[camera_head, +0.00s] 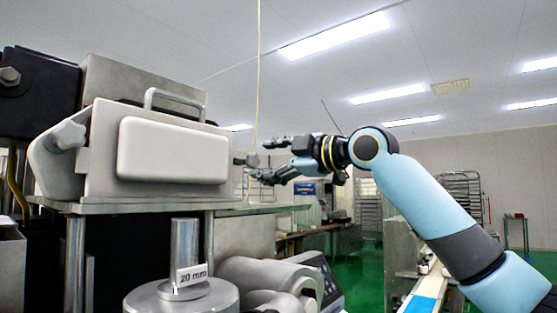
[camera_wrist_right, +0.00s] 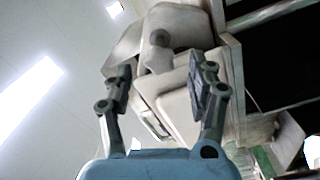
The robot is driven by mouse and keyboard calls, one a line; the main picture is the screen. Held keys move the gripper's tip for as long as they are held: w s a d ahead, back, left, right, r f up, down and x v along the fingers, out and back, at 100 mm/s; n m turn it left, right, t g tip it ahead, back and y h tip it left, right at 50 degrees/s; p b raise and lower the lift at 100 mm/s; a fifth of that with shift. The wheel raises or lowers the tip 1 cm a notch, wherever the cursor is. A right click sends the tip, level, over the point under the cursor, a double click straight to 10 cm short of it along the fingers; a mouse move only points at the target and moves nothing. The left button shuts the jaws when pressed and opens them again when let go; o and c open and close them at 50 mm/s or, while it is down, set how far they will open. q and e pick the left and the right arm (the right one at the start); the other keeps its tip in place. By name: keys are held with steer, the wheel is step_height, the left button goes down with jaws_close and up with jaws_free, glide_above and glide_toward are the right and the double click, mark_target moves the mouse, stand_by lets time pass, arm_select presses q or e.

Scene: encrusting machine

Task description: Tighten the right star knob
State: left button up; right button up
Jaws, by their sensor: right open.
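The encrusting machine's head (camera_head: 172,150) has a pale box-like cover with a handle on top. The right star knob (camera_head: 246,160) is a small grey shape at its right side. In the wrist view the knob (camera_wrist_right: 158,52) is a grey lobed piece with a round darker hub, beyond the fingertips and between them in the picture. My right gripper (camera_head: 264,159) is open, fingers pointing left towards the knob; in the wrist view its fingers (camera_wrist_right: 162,85) are spread apart with nothing between the pads. I cannot tell whether it touches the knob. My left gripper is not in view.
Another star knob (camera_head: 67,135) is on the machine's left side. Below stand a metal cylinder with a "20 mm" tag (camera_head: 192,273) and a control panel (camera_head: 328,278). A conveyor with a blue strip (camera_head: 421,303) is at lower right. Air around my right gripper looks open.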

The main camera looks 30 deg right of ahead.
steer(key=v, duration=0.4)
steer(key=shift+s, duration=0.1)
stand_by(0.6)
